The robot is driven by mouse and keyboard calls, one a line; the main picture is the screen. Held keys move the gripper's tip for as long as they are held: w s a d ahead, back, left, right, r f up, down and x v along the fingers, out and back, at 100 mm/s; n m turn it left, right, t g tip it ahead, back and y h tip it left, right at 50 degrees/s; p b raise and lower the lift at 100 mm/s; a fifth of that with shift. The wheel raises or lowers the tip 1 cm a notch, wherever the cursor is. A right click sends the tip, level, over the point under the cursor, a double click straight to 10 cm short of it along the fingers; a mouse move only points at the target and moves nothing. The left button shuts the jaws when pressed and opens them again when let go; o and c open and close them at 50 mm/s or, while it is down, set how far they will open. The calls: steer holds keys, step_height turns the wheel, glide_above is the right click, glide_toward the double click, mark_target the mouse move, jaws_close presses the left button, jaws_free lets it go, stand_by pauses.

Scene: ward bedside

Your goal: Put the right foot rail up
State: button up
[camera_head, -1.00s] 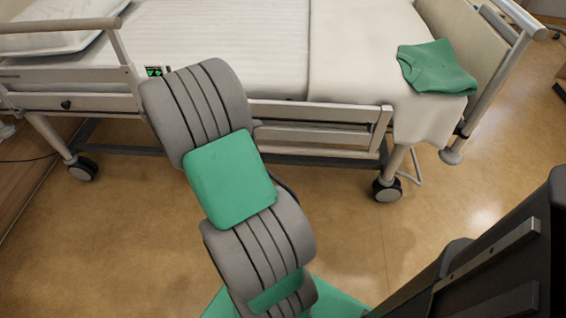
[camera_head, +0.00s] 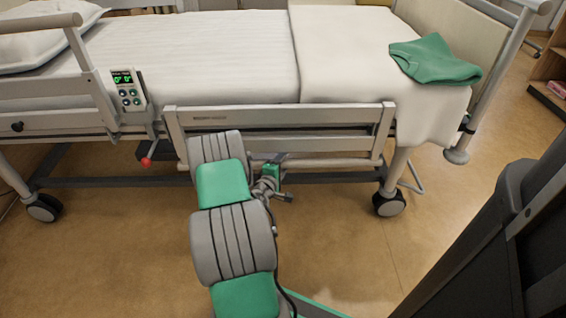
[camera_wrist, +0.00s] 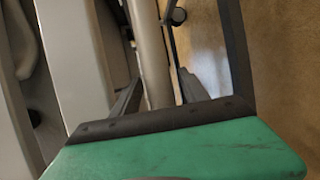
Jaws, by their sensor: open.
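The foot rail (camera_head: 290,117) is a pale framed side rail along the near side of the bed. It sits low, its top bar about level with the mattress and well below the top of the head-end rail. My gripper (camera_head: 270,180) is in front of the rail's lower bars, left of its middle, partly hidden by my arm. In the wrist view, my open gripper (camera_wrist: 158,82) has a pale bar (camera_wrist: 150,45) running between its two dark fingers. I cannot tell whether the fingers touch it.
The head-end rail (camera_head: 75,55) stands raised at left, with a control pendant (camera_head: 127,90) on it. A red-tipped lever (camera_head: 147,161) is below. A green folded cloth (camera_head: 435,60) lies on the bed's foot end. A caster (camera_head: 389,202) stands below right; open floor lies in front.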

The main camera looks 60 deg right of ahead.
steer(key=shift+w+d+f, duration=0.1)
steer(key=shift+d+f, duration=0.1)
steer(key=shift+d, duration=0.85)
jaws_close()
stand_by(0.6)
